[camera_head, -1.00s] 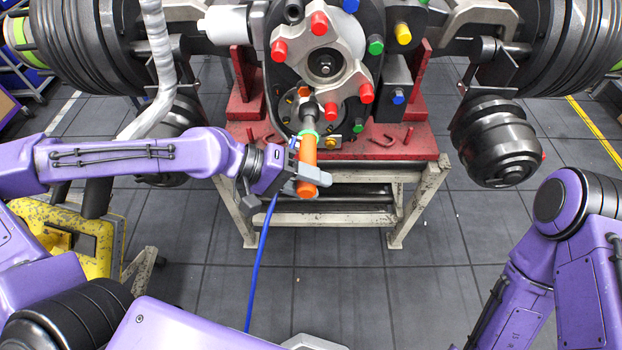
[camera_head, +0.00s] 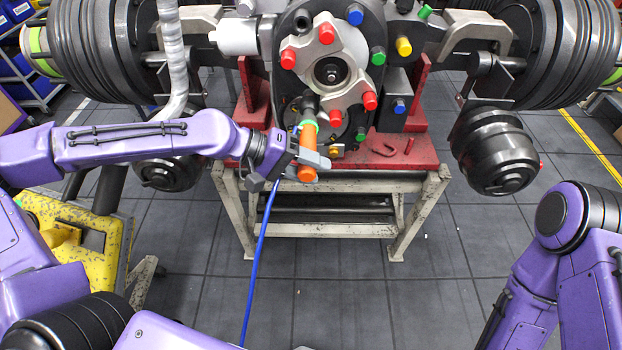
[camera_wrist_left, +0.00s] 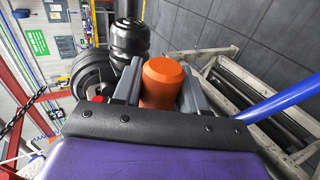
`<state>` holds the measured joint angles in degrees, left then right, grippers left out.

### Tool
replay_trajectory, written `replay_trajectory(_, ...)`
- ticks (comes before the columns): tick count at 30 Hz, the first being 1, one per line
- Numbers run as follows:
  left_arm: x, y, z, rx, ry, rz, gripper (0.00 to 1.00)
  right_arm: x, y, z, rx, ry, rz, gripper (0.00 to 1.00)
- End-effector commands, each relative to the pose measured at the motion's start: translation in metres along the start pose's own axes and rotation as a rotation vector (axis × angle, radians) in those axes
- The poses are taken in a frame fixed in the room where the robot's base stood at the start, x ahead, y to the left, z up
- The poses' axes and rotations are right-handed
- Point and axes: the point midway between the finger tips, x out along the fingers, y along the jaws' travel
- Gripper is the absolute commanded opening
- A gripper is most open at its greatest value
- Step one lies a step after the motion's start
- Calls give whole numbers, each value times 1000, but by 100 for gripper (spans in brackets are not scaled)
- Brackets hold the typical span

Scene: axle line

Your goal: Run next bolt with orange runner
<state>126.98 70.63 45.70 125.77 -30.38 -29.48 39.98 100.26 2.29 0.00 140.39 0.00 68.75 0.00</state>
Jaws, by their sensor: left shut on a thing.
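The orange runner (camera_head: 307,152) is a tool with an orange body, a green ring and a dark nose. My left gripper (camera_head: 308,163) is shut around its orange body. The nose points up at the lower left of the axle's central hub (camera_head: 332,73); I cannot tell whether it touches a bolt. Red bolts (camera_head: 327,33) sit around the hub's grey flange, with another red bolt (camera_head: 370,101) at its right. A green bolt (camera_head: 378,56) and a yellow bolt (camera_head: 404,46) are further right. In the left wrist view the runner's orange end (camera_wrist_left: 162,82) sits between the fingers. The right gripper is out of view.
The axle rests on a red-topped stand (camera_head: 425,157) with pale legs. A blue hose (camera_head: 262,240) hangs below the left gripper. A yellow worn frame (camera_head: 85,225) stands at left.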

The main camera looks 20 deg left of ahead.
Motion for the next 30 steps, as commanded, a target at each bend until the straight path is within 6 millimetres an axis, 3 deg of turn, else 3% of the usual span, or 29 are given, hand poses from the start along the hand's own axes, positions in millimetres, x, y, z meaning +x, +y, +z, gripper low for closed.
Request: replay_trajectory(30,-2,4,1,10,4,2,0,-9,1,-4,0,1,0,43)
